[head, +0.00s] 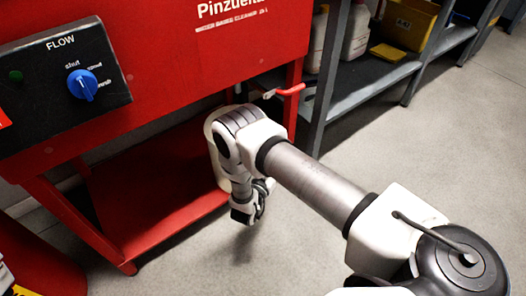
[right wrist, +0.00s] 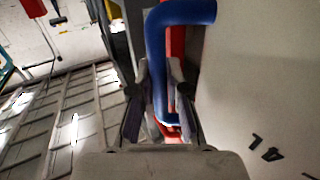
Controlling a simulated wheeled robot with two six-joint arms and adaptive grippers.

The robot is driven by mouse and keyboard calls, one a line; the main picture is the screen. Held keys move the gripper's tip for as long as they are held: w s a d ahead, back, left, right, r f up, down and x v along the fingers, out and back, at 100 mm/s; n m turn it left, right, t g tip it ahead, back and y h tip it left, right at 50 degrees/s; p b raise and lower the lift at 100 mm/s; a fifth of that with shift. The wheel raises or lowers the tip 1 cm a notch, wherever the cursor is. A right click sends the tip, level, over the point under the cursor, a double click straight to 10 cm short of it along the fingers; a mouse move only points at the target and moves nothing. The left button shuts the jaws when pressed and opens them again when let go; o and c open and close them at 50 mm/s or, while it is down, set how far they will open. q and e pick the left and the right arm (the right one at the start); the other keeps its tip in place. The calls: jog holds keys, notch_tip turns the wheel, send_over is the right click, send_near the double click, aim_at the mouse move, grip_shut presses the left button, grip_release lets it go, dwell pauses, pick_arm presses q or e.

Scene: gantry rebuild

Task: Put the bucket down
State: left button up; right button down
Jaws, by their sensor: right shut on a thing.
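My right gripper (head: 246,214) points down beside the red stand, above the grey floor. In the right wrist view, its two fingers (right wrist: 159,102) are closed around a blue bar (right wrist: 157,50), which looks like the bucket's handle. A large pale surface with dark marks (right wrist: 255,85) fills the right side of that view and looks like the bucket's wall. In the head view, only a pale edge (head: 214,163) shows behind my right wrist, and my arm hides the rest. I cannot tell whether the bucket touches the floor. My left gripper is not in view.
A red stand (head: 150,50) with a lower shelf (head: 150,185) and a FLOW panel with a blue knob (head: 82,85) is at left. A grey rack (head: 370,85) holds a yellow bin (head: 408,25) and white jugs. Open floor (head: 430,150) lies to the right.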

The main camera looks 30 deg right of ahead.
jog(key=w+d+f+b, duration=0.5)
jog(key=w+d+b, duration=0.1)
jog(key=w, duration=0.3)
jog(key=shift+w+d+b, duration=0.25)
jog(key=shift+w+b, duration=0.15)
jog(key=shift+b, duration=0.3)
jog(key=c, duration=1.2)
grip_release()
jog(key=shift+o, duration=0.2)
jog(key=shift+r, duration=0.1)
jog(key=shift+r, duration=0.1)
